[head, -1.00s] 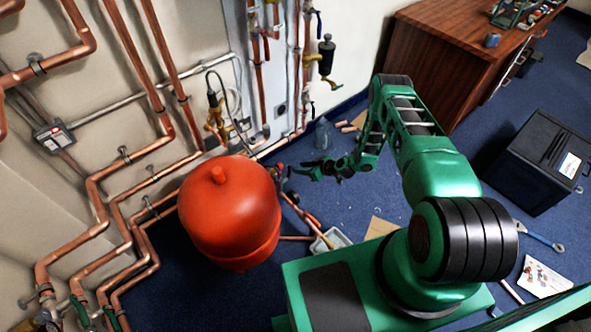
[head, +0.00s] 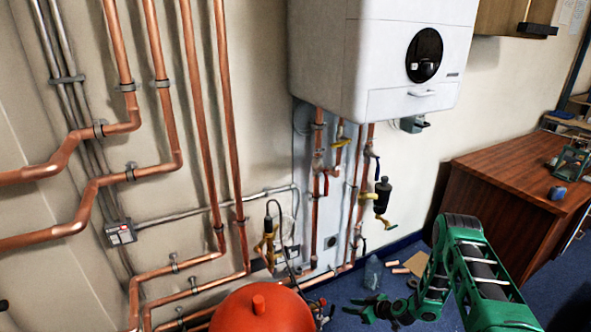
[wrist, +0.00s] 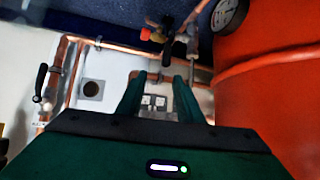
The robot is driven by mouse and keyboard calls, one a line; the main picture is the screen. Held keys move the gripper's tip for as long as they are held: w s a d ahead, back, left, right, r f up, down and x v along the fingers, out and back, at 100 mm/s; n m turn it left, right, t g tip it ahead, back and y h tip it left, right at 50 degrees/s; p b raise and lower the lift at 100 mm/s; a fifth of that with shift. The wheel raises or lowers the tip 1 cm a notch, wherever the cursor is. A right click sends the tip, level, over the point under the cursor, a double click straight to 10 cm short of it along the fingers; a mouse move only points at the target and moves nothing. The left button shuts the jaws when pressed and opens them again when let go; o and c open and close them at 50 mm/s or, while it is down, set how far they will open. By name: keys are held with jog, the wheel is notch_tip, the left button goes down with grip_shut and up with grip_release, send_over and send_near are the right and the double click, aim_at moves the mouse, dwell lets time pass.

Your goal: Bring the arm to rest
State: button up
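My green arm (head: 466,265) reaches in from the lower right in the head view. It is bent at the elbow and its end hangs low, to the right of the red tank (head: 262,312). My gripper (head: 358,308) is at the bottom of the head view, a little apart from the tank. In the wrist view its two fingers (wrist: 158,88) stand apart with nothing between them. The red tank (wrist: 268,90) fills the right side of the wrist view, with a gauge (wrist: 229,14) near its top. My base is out of view.
Copper pipes (head: 190,130) cover the wall at left. A white boiler (head: 375,55) hangs above pipes and valves. A wooden desk (head: 510,185) stands at right.

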jog(key=d+r+g+h, duration=0.15)
jog(key=d+r, duration=0.25)
jog(key=r, duration=0.7)
jog(key=d+r+g+h, duration=0.15)
jog(key=d+r, duration=0.25)
jog(key=r, duration=0.7)
jog(key=s+d+r+m+g+h, duration=0.1)
jog(key=s+d+r+m, duration=0.3)
jog(key=r, duration=0.6)
jog(key=s+d+r+g+h, duration=0.1)
jog(key=s+d+r, duration=0.3)
jog(key=r, duration=0.5)
jog(key=s+r+m+g+h, duration=0.1)
jog(key=s+r+m, duration=0.1)
jog(key=s+r, duration=0.65)
jog(key=s+r+m+h, duration=0.1)
jog(key=s+r+m, duration=0.3)
jog(key=s, duration=0.7)
jog(key=s+r+m, duration=0.2)
jog(key=s+r, duration=0.1)
jog(key=s, duration=0.6)
jog(key=s+a+r+m+g, duration=0.1)
jog(key=s+r+m, duration=0.1)
jog(key=s, duration=0.7)
jog(key=shift+s+a+r+g+y, duration=0.3)
jog(key=shift+s+r, duration=0.1)
jog(key=shift+r, duration=0.05)
